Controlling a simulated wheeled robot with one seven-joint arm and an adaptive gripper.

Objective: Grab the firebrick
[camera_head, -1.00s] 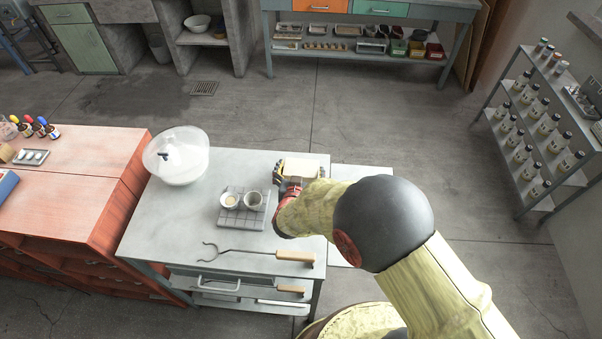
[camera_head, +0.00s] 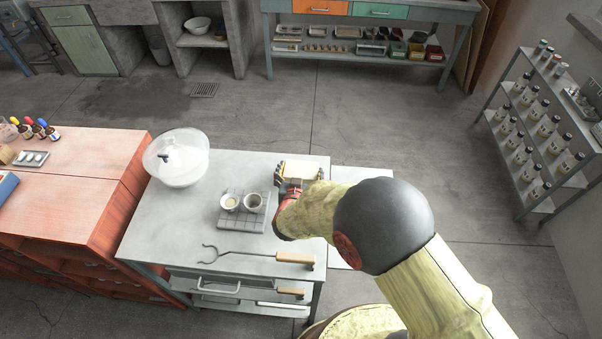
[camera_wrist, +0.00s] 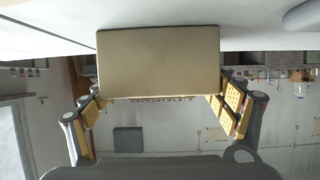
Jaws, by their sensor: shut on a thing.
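The firebrick (camera_head: 301,170) is a pale tan block near the back right edge of the grey bench top (camera_head: 235,165). In the wrist view the firebrick (camera_wrist: 158,62) shows its flat face between my two yellow-padded fingers. My gripper (camera_head: 297,177) is shut on it from both sides; my wrist and arm come in from the right and hide part of the gripper in the head view. I cannot tell whether the firebrick touches the bench top.
Two small cups (camera_head: 241,202) stand on a gridded tile (camera_head: 236,223) to the left of my gripper. A clear domed vessel (camera_head: 176,157) stands at the back left. Long tongs (camera_head: 255,254) with a wooden handle lie near the front edge.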

